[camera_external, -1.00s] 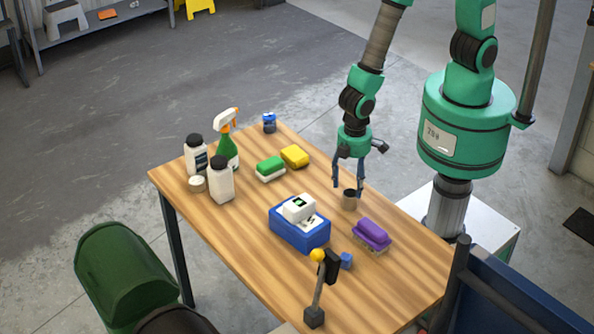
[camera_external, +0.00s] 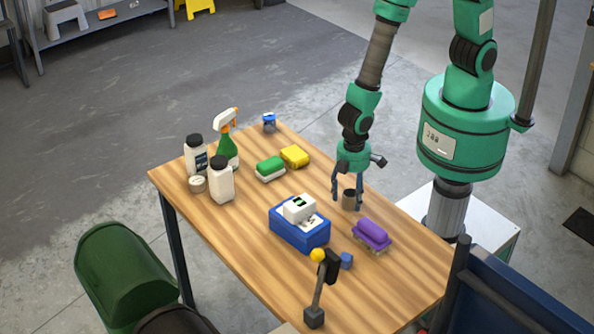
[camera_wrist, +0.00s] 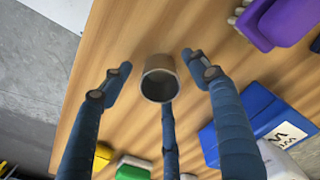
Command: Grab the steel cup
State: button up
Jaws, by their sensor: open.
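The steel cup (camera_external: 349,200) stands upright on the wooden table, towards its right side. In the wrist view the cup (camera_wrist: 159,82) shows its round open mouth, dark inside. My gripper (camera_external: 347,197) is low over the table with its blue fingers spread to either side of the cup. In the wrist view the fingers of my gripper (camera_wrist: 157,64) are open, with one on the left, one on the right and one below the cup. A gap shows between the cup and the side fingers; whether the lower finger touches it I cannot tell.
A purple brush (camera_external: 372,233) lies close to the cup on the right. A blue box with a white device (camera_external: 299,224) sits in front. Green (camera_external: 270,166) and yellow (camera_external: 294,156) sponges, bottles and a spray bottle (camera_external: 227,147) stand farther left. The table's back edge is near.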

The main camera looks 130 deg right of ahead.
aim_at(350, 192)
jog(key=c, duration=1.2)
jog(key=shift+c, duration=0.2)
jog(key=shift+r+p, duration=0.3)
jog(key=shift+r, duration=0.55)
notch_tip(350, 192, up, 2)
jog(key=shift+r+p, duration=0.15)
jog(key=shift+p, duration=0.15)
jog(key=s+r+p, duration=0.1)
jog(key=s, duration=1.5)
jog(key=shift+a+p, duration=0.3)
jog(key=shift+p, duration=0.05)
